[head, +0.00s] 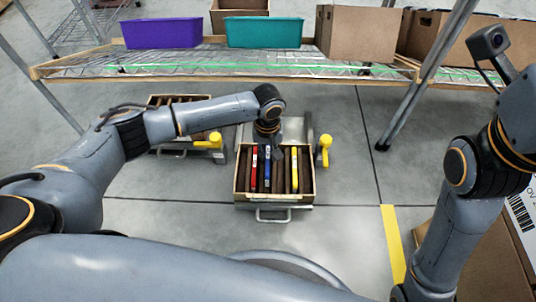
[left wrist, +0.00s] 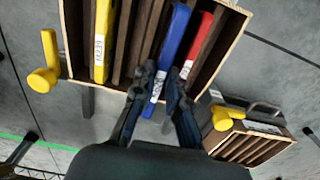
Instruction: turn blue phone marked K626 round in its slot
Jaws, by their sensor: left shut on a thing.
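The blue phone (head: 267,175) stands in a slot of a wooden slotted box (head: 275,200). In the left wrist view the blue phone (left wrist: 177,35) has a white label near its end, too small to read surely. My left gripper (left wrist: 165,76) is shut on the end of the blue phone, one finger on each side. In the head view the left gripper (head: 272,145) is over the box's far side, its tips partly hidden. My right gripper is out of view.
A red phone (head: 254,168) and a yellow phone (head: 294,170) stand in the same box. A yellow-handled part (head: 324,150) stands to its right. Another slotted box (left wrist: 240,145) is nearby. A wire shelf (head: 340,70) with bins is behind.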

